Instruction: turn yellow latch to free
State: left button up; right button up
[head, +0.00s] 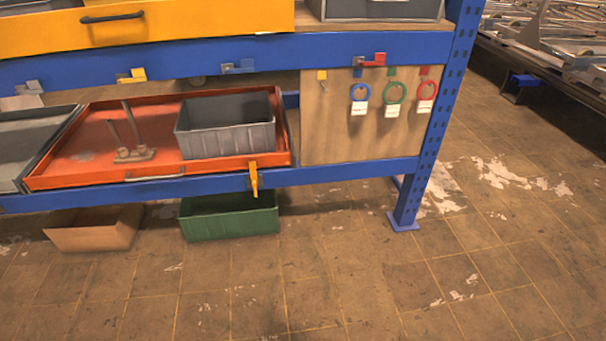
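A yellow latch (254,179) sits on the lower blue beam, below the right front corner of the red tray (225,165). Its handle stands upright, and its upper end overlaps the tray's front edge in the picture. A second yellow latch (132,75) sits on the upper blue beam, with its handle lying roughly along the beam. Neither of my grippers is in view.
A grey bin (240,138) and a metal stand (135,153) are on the red tray. A blue latch (238,66) and red latch (372,60) share the upper beam. Colored rings (396,92) hang at right. A green bin (230,222) is below. The front floor is clear.

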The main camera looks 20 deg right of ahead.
aim_at(252, 164)
jog(key=z, duration=0.3)
jog(key=i, duration=0.8)
jog(key=u, duration=0.55)
jog(key=i, duration=0.55)
jog(key=u, duration=0.45)
